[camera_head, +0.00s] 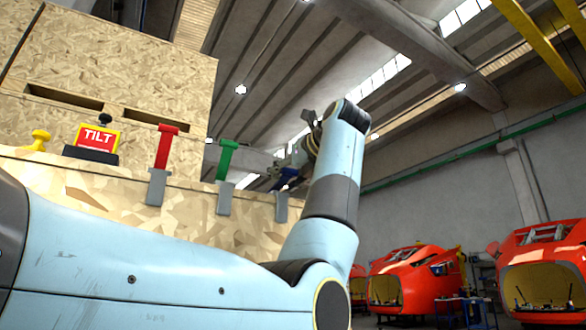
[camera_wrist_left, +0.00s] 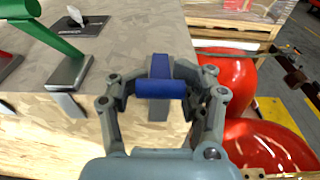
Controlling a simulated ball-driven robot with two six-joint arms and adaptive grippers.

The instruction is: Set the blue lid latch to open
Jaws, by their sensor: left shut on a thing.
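The blue lid latch (camera_wrist_left: 160,88) is a blue T-shaped handle on a grey bracket at the edge of a wooden crate (camera_wrist_left: 135,50). In the left wrist view my left gripper (camera_wrist_left: 162,92) has its fingers on both ends of the blue crossbar and is shut on it. In the head view the blue latch (camera_head: 286,176) is partly hidden by my left gripper (camera_head: 296,165), above its grey bracket (camera_head: 281,207). My right gripper is not in view.
A green latch (camera_head: 226,160) and a red latch (camera_head: 164,147) stand upright to the left. A TILT box (camera_head: 97,138) and a yellow knob (camera_head: 40,138) sit further left. Red nosecones (camera_head: 400,283) stand at the right.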

